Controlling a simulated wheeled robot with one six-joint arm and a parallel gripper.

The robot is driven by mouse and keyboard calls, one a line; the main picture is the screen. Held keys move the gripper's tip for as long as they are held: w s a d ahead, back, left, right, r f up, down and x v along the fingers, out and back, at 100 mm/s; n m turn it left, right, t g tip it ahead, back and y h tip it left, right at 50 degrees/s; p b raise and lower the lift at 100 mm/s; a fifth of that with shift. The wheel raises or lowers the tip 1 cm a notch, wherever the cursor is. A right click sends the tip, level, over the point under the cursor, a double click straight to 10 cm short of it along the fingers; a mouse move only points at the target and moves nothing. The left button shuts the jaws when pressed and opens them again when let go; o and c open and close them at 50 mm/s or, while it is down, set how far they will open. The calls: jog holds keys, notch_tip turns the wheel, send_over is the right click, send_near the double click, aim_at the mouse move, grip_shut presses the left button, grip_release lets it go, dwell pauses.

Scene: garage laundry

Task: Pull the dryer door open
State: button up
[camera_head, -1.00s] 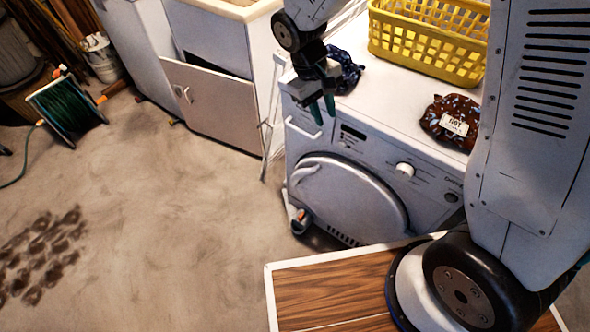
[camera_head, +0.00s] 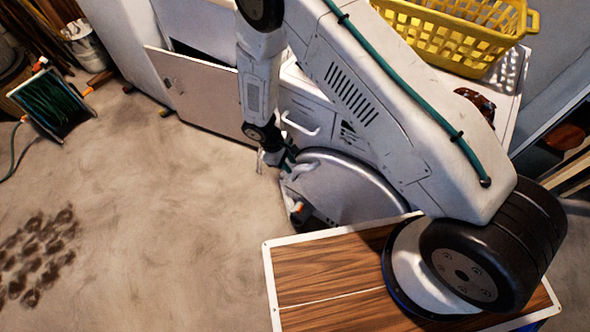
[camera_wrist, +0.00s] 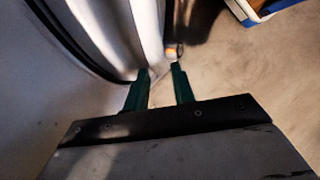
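The dryer (camera_head: 300,105) stands at the upper middle of the head view, partly hidden by my arm. Its round grey door (camera_head: 345,190) faces the floor area, with a pale handle (camera_head: 308,163) at its upper left edge. My gripper (camera_head: 287,160) is low beside that handle edge. In the wrist view, its two green fingers (camera_wrist: 163,74) are apart. A pale curved door or handle edge (camera_wrist: 148,35) runs down close to the left finger, with a dark band beside it. Contact is unclear.
A yellow basket (camera_head: 450,35) stands on the dryer top. A cabinet door (camera_head: 195,95) hangs open left of the dryer. A green hose reel (camera_head: 50,105) is at far left. The floor (camera_head: 175,220) before the dryer is clear.

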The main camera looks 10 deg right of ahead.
aim_at(295, 172)
jog(key=x, duration=0.5)
jog(key=shift+d+f, duration=0.15)
jog(key=shift+f, duration=0.15)
jog(key=shift+s, duration=0.1)
grip_shut()
